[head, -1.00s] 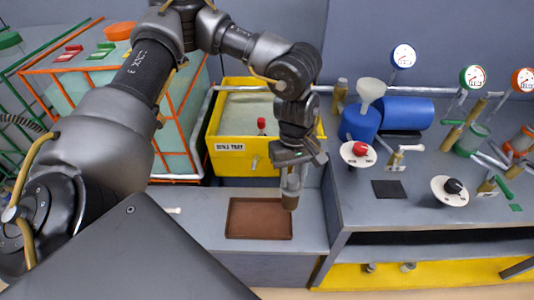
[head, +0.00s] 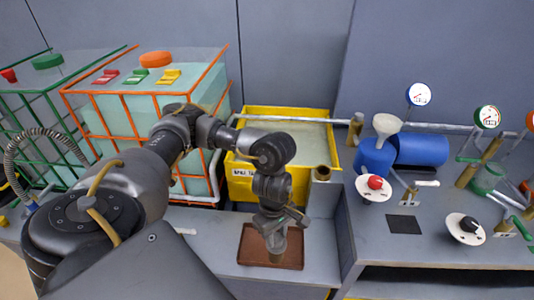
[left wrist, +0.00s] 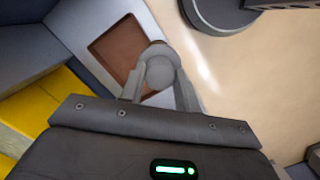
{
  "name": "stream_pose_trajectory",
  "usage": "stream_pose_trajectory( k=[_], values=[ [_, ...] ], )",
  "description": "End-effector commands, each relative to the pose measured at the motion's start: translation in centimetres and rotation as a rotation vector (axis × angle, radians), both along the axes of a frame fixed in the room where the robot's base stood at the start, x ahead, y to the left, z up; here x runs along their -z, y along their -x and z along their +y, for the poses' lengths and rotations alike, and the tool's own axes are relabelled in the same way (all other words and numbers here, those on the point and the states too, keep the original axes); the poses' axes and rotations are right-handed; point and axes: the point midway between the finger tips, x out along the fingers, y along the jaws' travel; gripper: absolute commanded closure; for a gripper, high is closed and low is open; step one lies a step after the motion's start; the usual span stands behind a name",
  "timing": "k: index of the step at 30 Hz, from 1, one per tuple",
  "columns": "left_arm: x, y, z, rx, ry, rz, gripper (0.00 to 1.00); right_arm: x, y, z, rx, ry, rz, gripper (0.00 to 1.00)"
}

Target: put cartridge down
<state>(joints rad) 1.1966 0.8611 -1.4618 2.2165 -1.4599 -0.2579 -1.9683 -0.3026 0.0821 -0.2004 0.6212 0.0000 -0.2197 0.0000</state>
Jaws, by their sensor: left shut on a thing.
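My left gripper (head: 277,232) points down and is shut on the cartridge (head: 277,259), a short cylinder with a brown lower end. The cartridge is upright over the brown shallow tray (head: 247,256), seen against its front middle. I cannot tell whether its lower end touches the tray floor. In the left wrist view the cartridge shows as a pale round end (left wrist: 160,72) between the two fingers, with the tray (left wrist: 110,40) beside it. The gripper hides part of the tray's back. My right gripper is not in view.
The ledge around the tray is clear.

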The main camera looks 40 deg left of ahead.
Motion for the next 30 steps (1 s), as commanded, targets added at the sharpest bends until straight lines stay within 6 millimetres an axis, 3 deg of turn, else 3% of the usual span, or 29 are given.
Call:
stream_pose_trajectory(
  k=[6,12,25,30],
  values=[
    [2.4,-2.5,5.6,-0.013,-0.006,0.005,0.83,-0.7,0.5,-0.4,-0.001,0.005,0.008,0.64],
    [6.2,-3.9,8.1,-0.007,-0.003,0.003,0.83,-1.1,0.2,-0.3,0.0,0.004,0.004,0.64],
    [8.5,-4.8,9.8,-0.002,-0.001,0.002,0.83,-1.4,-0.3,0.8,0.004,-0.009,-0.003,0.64],
    [10.9,-4.8,9.7,-0.001,0.0,0.003,0.83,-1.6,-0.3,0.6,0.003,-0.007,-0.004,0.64]
  ],
)
